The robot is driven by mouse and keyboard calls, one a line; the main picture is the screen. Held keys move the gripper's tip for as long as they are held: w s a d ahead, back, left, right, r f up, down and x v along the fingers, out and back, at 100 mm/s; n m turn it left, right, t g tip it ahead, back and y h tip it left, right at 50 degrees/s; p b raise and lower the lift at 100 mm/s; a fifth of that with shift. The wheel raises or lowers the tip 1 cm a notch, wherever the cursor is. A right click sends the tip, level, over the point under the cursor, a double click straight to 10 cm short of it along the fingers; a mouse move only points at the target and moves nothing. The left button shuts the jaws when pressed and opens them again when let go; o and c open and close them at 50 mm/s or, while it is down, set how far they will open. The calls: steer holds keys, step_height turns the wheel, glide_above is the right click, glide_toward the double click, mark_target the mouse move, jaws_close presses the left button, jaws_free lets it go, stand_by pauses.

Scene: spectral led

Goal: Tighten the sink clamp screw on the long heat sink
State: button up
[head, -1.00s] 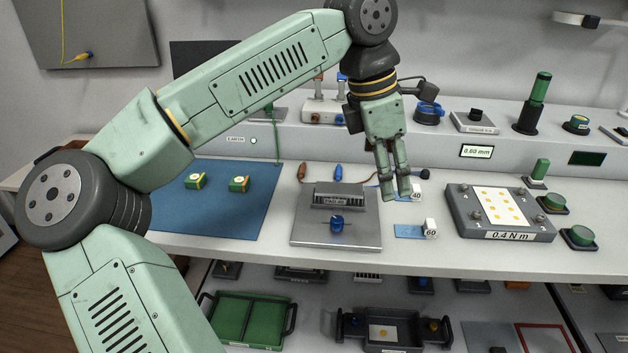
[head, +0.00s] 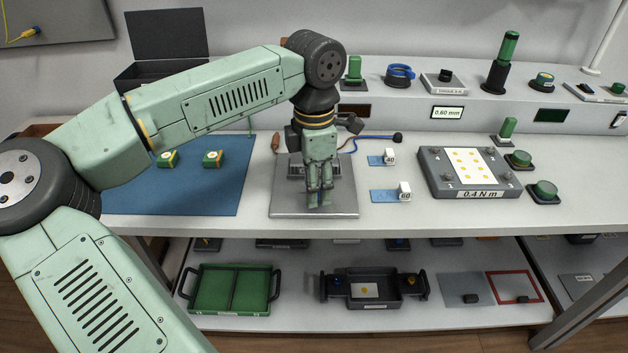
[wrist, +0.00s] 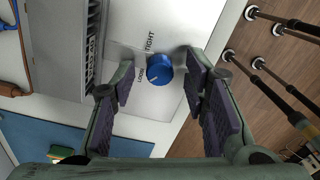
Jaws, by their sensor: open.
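The blue clamp screw knob (wrist: 159,68) stands on a light metal plate (wrist: 205,20), with printed words LOOSE and TIGHT beside it in the wrist view. A pale mark on the knob faces the LOOSE side. The long grey finned heat sink (wrist: 65,45) lies on the same plate, left of the knob. My gripper (wrist: 161,77) is open, with one finger on each side of the knob and visible gaps. In the head view my gripper (head: 320,203) points down over the plate's front part and hides most of the knob and part of the heat sink (head: 298,172).
The bench's front edge is close to the plate.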

steer(key=shift+f, duration=0.1)
steer(key=shift+c, duration=0.3)
jaws_close()
